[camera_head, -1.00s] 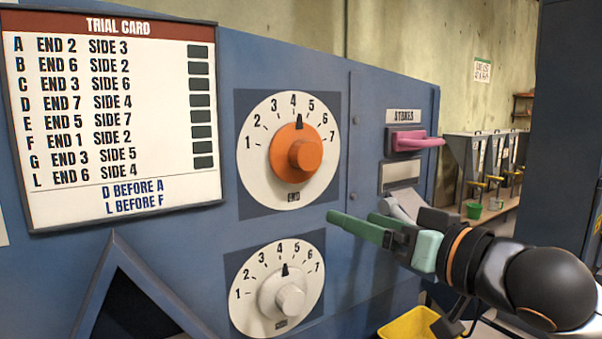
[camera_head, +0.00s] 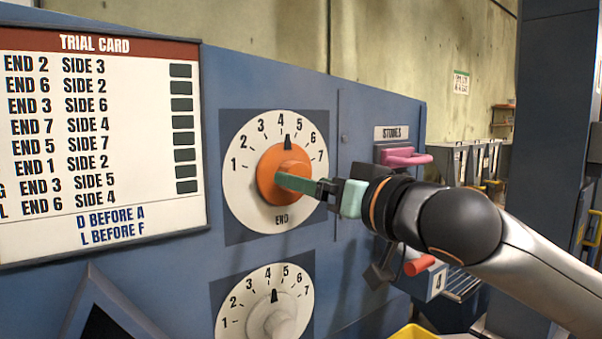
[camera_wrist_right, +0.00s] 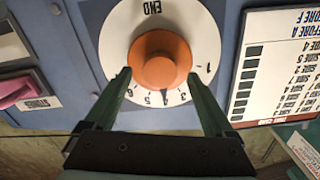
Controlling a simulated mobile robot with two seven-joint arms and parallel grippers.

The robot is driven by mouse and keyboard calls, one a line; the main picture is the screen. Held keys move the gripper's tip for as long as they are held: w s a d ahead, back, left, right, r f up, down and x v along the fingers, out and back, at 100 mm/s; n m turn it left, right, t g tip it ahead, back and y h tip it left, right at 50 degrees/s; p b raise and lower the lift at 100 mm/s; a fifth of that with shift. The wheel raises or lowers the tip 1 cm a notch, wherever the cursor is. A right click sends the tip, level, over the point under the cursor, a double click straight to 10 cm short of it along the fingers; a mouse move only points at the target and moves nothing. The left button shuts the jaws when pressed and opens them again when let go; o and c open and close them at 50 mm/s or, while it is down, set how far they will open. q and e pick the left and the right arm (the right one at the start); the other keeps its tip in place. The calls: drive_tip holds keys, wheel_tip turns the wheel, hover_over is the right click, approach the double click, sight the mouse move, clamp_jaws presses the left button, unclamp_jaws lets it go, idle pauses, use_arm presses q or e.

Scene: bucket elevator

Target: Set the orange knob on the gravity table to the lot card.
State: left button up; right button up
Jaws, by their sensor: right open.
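The orange knob (camera_head: 268,167) sits in a white dial numbered 1 to 7 and labelled END; its black pointer is at about 4. It also shows upside down in the wrist view (camera_wrist_right: 160,60). My right gripper (camera_wrist_right: 160,75) is open, with one green finger on each side of the knob; I cannot tell whether they touch it. In the head view its near finger (camera_head: 300,184) covers part of the knob. A trial card (camera_head: 95,140) on the panel lists END and SIDE values, partly cut off at left. I see no card clearly headed as lot card. My left gripper is not in view.
A second dial with a white knob (camera_head: 280,318) is below. A pink handle (camera_head: 405,157) under a STONES label and a red-orange handle (camera_head: 420,265) are to the right. A yellow bin (camera_head: 412,332) stands below. A white card with green (camera_wrist_right: 306,150) shows in the wrist view, unreadable.

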drive_tip(key=shift+x, duration=1.4)
drive_tip(key=shift+c, duration=0.3)
drive_tip(key=c, duration=1.3)
drive_tip(key=shift+m, duration=2.5)
drive_tip(key=o, duration=1.4)
drive_tip(key=shift+c, duration=0.2)
drive_tip(key=shift+s, duration=0.1)
